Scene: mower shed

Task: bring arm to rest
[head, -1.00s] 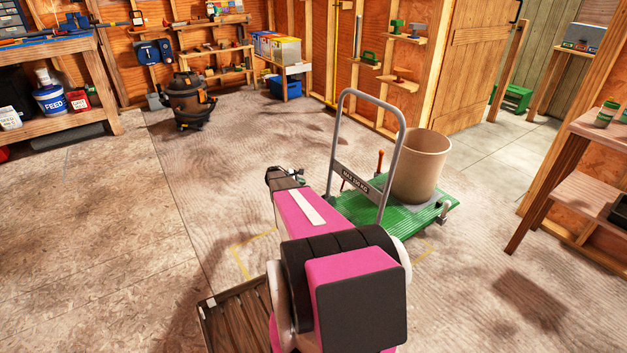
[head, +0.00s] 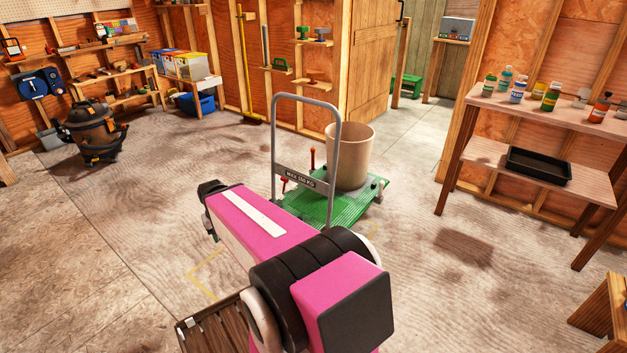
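My pink and black arm (head: 265,225) fills the lower middle of the head view, reaching forward and to the left over the floor. Its far visible end is a dark joint near the platform cart. My gripper cannot be made out; the arm's own links hide it or it lies out of sight. The green platform cart (head: 335,205) with a grey handle stands just beyond the arm, carrying a tan bin (head: 348,158). Red-handled items show beside the handle.
A wooden slatted thing (head: 215,325) lies below my arm. A shop vacuum (head: 92,130) stands at the left. A shelf table (head: 560,118) with several bottles and a black tray (head: 538,166) is at the right. Floor between the cart and the table is clear.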

